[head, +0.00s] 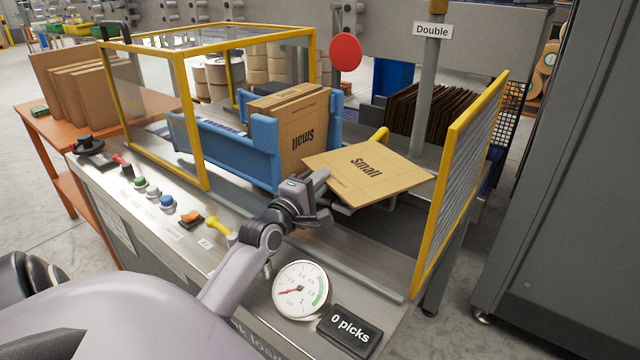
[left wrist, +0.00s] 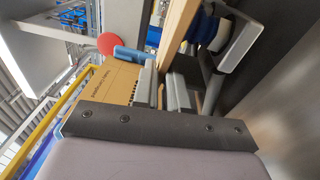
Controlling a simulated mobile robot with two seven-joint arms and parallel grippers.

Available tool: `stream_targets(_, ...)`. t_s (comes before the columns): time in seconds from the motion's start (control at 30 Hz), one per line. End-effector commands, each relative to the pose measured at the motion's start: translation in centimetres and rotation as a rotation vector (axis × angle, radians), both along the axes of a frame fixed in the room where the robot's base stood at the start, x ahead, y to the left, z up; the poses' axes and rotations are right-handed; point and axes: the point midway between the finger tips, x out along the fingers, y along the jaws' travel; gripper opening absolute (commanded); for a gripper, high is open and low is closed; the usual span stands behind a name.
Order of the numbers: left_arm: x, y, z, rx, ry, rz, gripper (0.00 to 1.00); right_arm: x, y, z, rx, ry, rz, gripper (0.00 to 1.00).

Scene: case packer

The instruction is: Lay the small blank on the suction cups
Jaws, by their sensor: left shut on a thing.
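The small blank (head: 368,174) is a flat tan cardboard sheet marked "Small". My left gripper (head: 318,192) is shut on its near left edge and holds it almost level, tilted slightly. In the left wrist view the blank (left wrist: 180,32) shows edge-on, running from between the fingers (left wrist: 163,92). Dark blue rounded parts (left wrist: 203,28), perhaps suction cups, show close beside the blank's face there. In the head view the blank hides the cups, and only part of a grey bracket (head: 370,207) shows beneath it. I cannot tell whether blank and cups touch. My right gripper is not in view.
A blue magazine (head: 235,150) with more small blanks (head: 303,140) stands left of the held blank. Yellow-framed guards stand left (head: 192,120) and right (head: 462,170). Dark brown sheets (head: 440,112) stand behind. The near panel carries buttons, a gauge (head: 300,290) and a "0 picks" display (head: 350,331).

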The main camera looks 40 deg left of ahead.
Motion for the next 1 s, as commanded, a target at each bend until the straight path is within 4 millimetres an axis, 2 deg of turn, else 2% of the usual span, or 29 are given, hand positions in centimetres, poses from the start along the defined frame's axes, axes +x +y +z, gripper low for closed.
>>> stream_targets(0.27, 0.0, 0.0, -0.3, 0.001, 0.000, 0.000, 0.00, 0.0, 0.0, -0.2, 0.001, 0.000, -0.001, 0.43)
stream_targets(0.3, 0.0, 0.0, -0.3, 0.001, 0.000, 0.000, 0.22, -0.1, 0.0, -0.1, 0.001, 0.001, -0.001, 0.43)
stream_targets(0.37, 0.0, 0.0, -0.3, 0.001, 0.000, 0.000, 0.38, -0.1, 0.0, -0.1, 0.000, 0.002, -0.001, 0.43)
stream_targets(0.73, 0.0, 0.0, 0.3, 0.000, 0.000, 0.000, 0.38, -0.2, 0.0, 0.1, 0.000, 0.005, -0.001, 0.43)
stream_targets(0.87, -1.2, -0.2, -0.1, 0.000, 0.002, 0.000, 0.38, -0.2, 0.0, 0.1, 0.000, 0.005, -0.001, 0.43)
stream_targets(1.0, -3.4, -0.6, -0.1, 0.000, 0.003, 0.000, 0.38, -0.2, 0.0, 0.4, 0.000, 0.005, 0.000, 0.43)
